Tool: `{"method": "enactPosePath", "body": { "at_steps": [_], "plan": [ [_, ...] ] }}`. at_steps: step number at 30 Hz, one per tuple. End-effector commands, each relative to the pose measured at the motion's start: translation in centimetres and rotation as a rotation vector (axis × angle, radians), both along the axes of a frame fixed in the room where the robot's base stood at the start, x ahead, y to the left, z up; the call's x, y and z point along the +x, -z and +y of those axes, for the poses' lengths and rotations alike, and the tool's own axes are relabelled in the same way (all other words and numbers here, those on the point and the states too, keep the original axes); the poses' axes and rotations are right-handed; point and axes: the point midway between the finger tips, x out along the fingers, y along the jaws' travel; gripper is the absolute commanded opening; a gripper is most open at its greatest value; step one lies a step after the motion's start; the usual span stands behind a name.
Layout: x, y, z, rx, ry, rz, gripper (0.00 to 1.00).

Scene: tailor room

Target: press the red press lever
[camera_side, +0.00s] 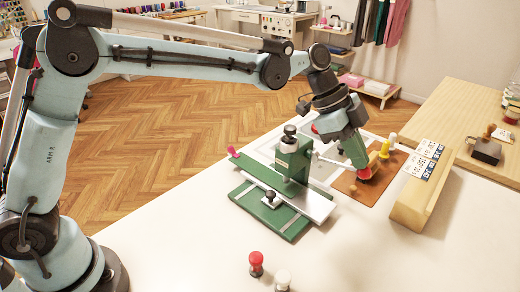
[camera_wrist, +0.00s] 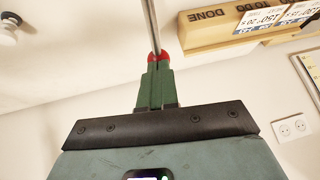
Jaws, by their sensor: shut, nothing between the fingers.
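The green press (camera_side: 290,160) stands on the white table. Its thin metal lever (camera_side: 335,161) runs out to the right and ends in a red knob (camera_side: 364,174). My gripper (camera_side: 361,166) points down at the knob, its fingers shut with nothing between them. In the wrist view the red knob (camera_wrist: 152,57) shows just beyond the fingertips (camera_wrist: 158,66), with the lever rod (camera_wrist: 151,22) running up from it. The fingers partly hide the knob. Whether they touch it, I cannot tell.
A brown mat (camera_side: 352,190) with yellow and wooden pieces (camera_side: 384,150) lies under and behind my gripper. Red (camera_side: 256,262) and white (camera_side: 282,279) knobbed pieces stand in front. The table's front right is clear.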

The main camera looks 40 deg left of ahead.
Motion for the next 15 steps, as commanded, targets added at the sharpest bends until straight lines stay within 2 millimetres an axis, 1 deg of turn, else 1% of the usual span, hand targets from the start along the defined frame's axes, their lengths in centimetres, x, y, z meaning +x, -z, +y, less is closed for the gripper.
{"method": "enactPosePath", "body": {
  "at_steps": [3,6,15],
  "plan": [
    [0.0,1.0,-0.7,0.055,0.003,-0.002,0.00],
    [0.0,1.6,-0.8,0.055,0.000,-0.001,0.00],
    [0.0,1.8,-0.8,0.056,0.000,0.000,0.00]
  ]
}}
